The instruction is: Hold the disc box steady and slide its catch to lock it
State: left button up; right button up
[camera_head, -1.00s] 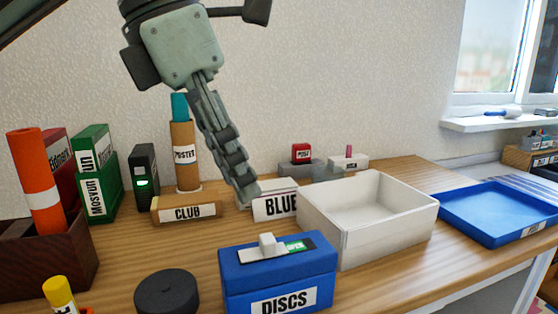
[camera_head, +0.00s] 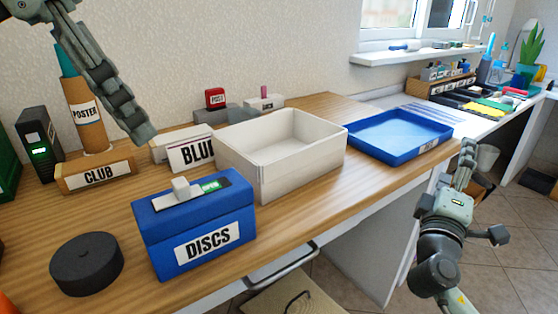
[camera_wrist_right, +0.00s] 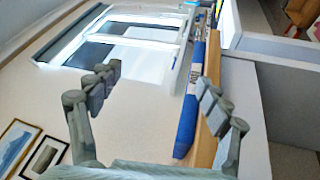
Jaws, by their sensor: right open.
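The blue disc box (camera_head: 165,258) stands upright near the front of the wooden desk, with a white DISCS label on its front. Its pale catch (camera_head: 181,188) sits on the lid, beside a green strip reading OPEN. My left gripper (camera_head: 143,132) hangs above the desk, behind and left of the box and apart from it. Its fingers show edge-on, so its opening is unclear. My right gripper (camera_head: 466,160) is off the desk's right edge, far from the box. In the right wrist view its fingers (camera_wrist_right: 158,92) are spread and empty.
A white open bin (camera_head: 255,172) stands right behind the box, with a blue tray (camera_head: 378,151) further right. A black round object (camera_head: 87,264) lies left of the box. CLUB (camera_head: 97,176) and BLUE (camera_head: 184,152) boxes stand behind. Bare desk lies right of the box.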

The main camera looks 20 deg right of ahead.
jog(key=w+a+r+n+t+y, duration=1)
jog(key=w+a+n+y, duration=0.1)
jog(key=w+a, duration=0.15)
jog(key=w+a+r+n+g+y, duration=0.1)
jog(key=w+a+r+n+y, duration=0.15)
jog(key=a+n+y, duration=0.5)
jog(key=w+a+r+n+g+y, duration=0.1)
jog(key=a+r+n+y, duration=0.2)
jog(key=a+n+y, duration=0.45)
jog(key=s+a+n+g+y, duration=0.2)
jog(key=a+n+g+y, duration=0.4)
jog(key=n+g+y, duration=0.25)
jog(key=n+g+h, duration=0.6)
jog(key=n+g, duration=1.1)
send_near(210, 198)
jog(key=shift+m+y, duration=0.25)
jog(key=shift+w+a+f, duration=1.05)
jog(key=shift+w+a, duration=0.1)
jog(key=shift+a, duration=0.1)
jog(key=shift+s+d+f+g, duration=0.1)
jog(key=shift+s+f+g, duration=0.05)
jog(key=shift+f+g, duration=0.1)
jog(key=shift+s+f, duration=0.15)
jog(key=shift+f, duration=0.1)
jog(key=shift+x, duration=3.65)
